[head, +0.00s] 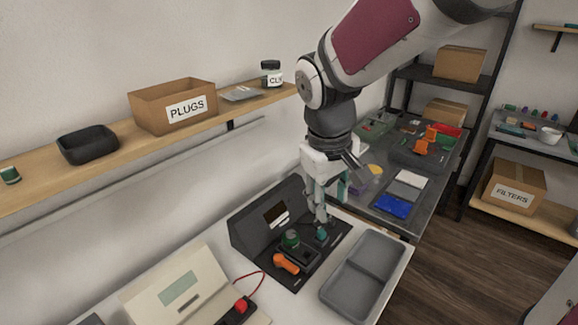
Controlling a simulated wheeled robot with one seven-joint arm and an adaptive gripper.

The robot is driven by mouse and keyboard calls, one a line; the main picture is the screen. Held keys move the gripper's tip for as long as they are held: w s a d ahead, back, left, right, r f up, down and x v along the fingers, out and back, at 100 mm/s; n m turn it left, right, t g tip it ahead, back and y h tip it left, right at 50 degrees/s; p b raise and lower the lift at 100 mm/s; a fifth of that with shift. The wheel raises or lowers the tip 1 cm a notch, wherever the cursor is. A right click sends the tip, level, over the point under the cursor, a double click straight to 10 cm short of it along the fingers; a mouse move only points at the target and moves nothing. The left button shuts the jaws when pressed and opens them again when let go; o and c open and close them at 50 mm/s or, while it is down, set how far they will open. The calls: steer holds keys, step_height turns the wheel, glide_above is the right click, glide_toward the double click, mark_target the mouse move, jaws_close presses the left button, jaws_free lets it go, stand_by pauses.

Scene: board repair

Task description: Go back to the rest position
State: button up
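My gripper (320,216) points down over the black repair station (246,234) on the white bench. Its fingers look close together, but I cannot tell whether they are open or shut. A small teal piece (321,234) is right below the fingertips. I cannot tell whether they touch it. A green round part (290,238) and an orange tool (286,264) are on the station to the left. My arm reaches in from the upper right.
A grey two-part tray (364,262) is right of the station. A beige meter (178,288) with a red-wired probe is at front left. A wall shelf (112,146) holds a PLUGS box (173,106). A dark table (418,196) with parts stands behind. Floor at right is clear.

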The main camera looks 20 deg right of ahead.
stand_by(0.3)
steer(key=s+r+m+t+y, duration=0.1)
steer(key=s+r, duration=0.2)
steer(key=s, duration=0.5)
steer(key=s+a+r+m+t, duration=0.1)
steer(key=s+r, duration=0.2)
steer(key=s, duration=0.5)
steer(key=shift+a+m+t+y, duration=0.2)
steer(key=shift+m+t+y, duration=0.2)
